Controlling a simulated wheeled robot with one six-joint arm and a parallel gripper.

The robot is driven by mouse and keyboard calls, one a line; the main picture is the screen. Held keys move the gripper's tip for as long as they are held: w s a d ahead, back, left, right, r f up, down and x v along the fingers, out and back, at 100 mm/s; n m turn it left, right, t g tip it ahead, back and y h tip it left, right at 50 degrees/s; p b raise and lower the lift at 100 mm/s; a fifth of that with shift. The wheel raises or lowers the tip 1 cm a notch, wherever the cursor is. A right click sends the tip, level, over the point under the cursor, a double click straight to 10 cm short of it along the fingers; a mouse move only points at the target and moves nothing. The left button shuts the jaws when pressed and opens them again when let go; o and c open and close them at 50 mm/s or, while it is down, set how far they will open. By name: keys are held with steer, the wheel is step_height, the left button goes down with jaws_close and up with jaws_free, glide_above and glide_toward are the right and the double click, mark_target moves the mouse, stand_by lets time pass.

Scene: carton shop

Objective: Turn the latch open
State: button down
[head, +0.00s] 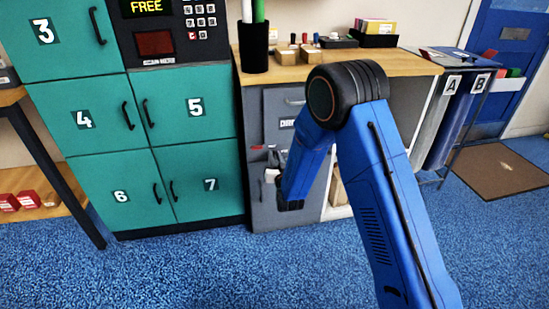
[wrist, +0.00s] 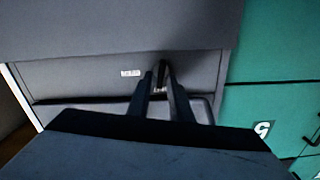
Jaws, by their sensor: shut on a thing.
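The grey cabinet (head: 262,105) stands under the wooden counter, right of the teal lockers. In the wrist view, my gripper (wrist: 160,78) reaches to the cabinet's grey front (wrist: 80,75). Its two dark fingers are close together, shut on the latch (wrist: 159,90). Only a small light bit of the latch shows between the fingers; its shape and angle are hard to tell. In the head view my blue arm comes down in front of the cabinet and hides the fingertips and the latch.
Teal numbered lockers (head: 195,140) with black handles stand directly left of the cabinet. The wooden counter (head: 290,74) above holds a black pen cup (head: 254,47), stamps and small boxes. The blue carpet (head: 190,268) in front is clear.

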steer(key=shift+w+d+f+m, duration=0.1)
steer(key=shift+d+f+m, duration=0.1)
steer(key=shift+m, duration=2.4)
steer(key=shift+d+f+m, duration=0.15)
steer(key=shift+f+m, duration=0.1)
steer(key=shift+m, duration=2.35)
steer(key=shift+w+d+f+m, duration=0.1)
steer(key=shift+d+f+m, duration=0.1)
steer(key=shift+m, duration=2.4)
steer(key=c, duration=1.9)
jaws_free()
steer(key=shift+o, duration=0.2)
steer(key=v, duration=1.7)
steer(key=shift+s, duration=0.25)
